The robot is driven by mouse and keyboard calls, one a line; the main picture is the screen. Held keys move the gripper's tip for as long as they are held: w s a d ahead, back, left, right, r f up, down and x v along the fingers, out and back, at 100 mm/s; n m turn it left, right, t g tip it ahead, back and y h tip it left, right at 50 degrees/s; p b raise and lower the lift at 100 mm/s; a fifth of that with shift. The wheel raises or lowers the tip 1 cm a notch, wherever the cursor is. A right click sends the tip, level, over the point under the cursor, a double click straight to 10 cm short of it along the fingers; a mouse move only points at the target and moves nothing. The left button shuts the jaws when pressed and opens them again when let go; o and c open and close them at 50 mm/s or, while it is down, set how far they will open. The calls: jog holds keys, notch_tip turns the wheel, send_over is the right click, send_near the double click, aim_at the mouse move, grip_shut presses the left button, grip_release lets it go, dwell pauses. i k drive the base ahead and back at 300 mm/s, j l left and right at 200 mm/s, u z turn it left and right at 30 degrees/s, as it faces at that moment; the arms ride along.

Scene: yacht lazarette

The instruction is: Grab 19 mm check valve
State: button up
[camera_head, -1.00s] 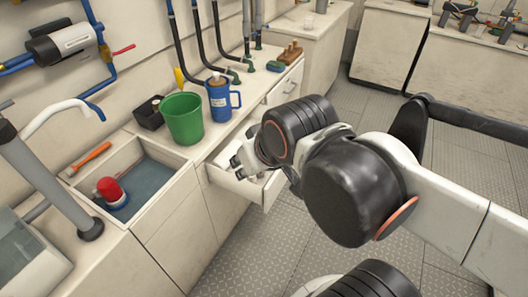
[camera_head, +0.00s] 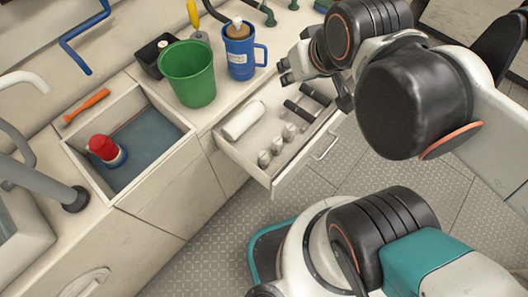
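The open drawer (camera_head: 232,152) below the counter holds several small grey fittings (camera_head: 277,145) in a row, several black cylinders (camera_head: 300,111) and a white roll (camera_head: 243,120). The grey fittings may be valves, but no size marking can be read, so I cannot tell which is the 19 mm check valve. My gripper (camera_head: 286,72) is above the drawer's back right part, just right of the blue jug. It is small and partly hidden by my own arm, and I cannot tell whether its fingers are apart. Nothing is visibly held.
A green bucket (camera_head: 188,75), a blue jug (camera_head: 240,52) and a black box (camera_head: 150,60) stand on the counter behind the drawer. A sink recess (camera_head: 178,113) at left holds a red and blue object (camera_head: 106,151). An orange-handled tool (camera_head: 87,106) lies beside it. The floor (camera_head: 215,255) shows below.

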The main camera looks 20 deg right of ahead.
aim_at(263, 160)
jog(key=i+l, duration=0.1)
jog(key=l, duration=0.2)
jog(key=k+j+u, duration=0.15)
jog(key=u, duration=0.35)
jog(key=l+u, duration=0.55)
jog(key=u, duration=0.2)
jog(key=k+l+u, duration=0.1)
jog(key=l, duration=0.3)
jog(key=k+l, duration=0.1)
jog(key=l, duration=0.3)
jog(key=k+l+u, duration=0.15)
jog(key=l, duration=0.3)
jog(key=l+u, duration=0.1)
jog(key=l, duration=0.3)
jog(key=k+l, duration=0.2)
jog(key=l, duration=0.15)
jog(key=k+l+u, duration=0.15)
jog(key=l, duration=0.25)
jog(key=k+l, duration=0.15)
jog(key=l, duration=0.25)
jog(key=k+l, duration=0.1)
jog(key=l, duration=0.3)
